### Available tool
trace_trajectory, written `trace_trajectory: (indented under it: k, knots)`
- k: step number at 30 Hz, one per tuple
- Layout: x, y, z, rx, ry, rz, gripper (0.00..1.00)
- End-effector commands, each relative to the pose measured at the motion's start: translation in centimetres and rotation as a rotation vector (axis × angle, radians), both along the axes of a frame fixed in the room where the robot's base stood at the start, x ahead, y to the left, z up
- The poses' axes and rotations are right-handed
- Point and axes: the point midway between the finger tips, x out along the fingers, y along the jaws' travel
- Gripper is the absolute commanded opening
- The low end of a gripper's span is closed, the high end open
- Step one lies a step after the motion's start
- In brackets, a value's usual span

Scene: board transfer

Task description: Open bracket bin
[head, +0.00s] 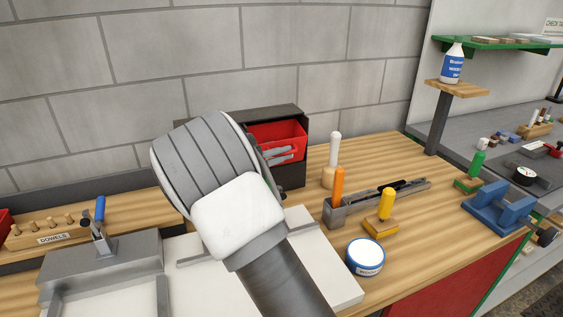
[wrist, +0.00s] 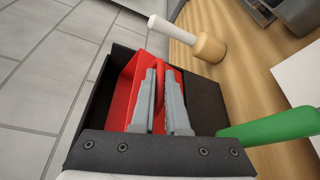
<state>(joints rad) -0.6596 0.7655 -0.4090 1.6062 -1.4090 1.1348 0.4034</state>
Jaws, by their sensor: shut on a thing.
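The red bracket bin (head: 287,130) sits in a dark housing (head: 292,175) at the back of the bench, partly hidden behind my arm in the head view. In the wrist view the red bin (wrist: 122,92) lies within the black housing (wrist: 203,100). My gripper (wrist: 160,78) has its two grey fingers closed around the bin's red handle (wrist: 160,66). In the head view the fingers of my gripper (head: 279,154) show in front of the red bin. How far the bin is pulled out I cannot tell.
Orange (head: 339,183) and yellow (head: 387,203) handled tools and a round tin (head: 366,257) are farther right. A green handle (wrist: 270,126) lies close by in the wrist view. A block wall (head: 320,60) rises behind.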

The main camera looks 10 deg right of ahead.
Motion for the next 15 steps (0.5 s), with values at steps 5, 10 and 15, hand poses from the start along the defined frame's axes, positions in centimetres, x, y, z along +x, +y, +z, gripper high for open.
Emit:
trace_trajectory:
  k: [5, 10, 15]
  knots:
    - [-0.51, -0.04, -0.96, 0.011, -0.053, 0.000, 0.00]
    - [-0.77, -0.09, -1.29, 0.010, -0.050, 0.000, 0.00]
    - [-0.96, -0.12, -1.65, 0.011, -0.048, 0.001, 0.00]
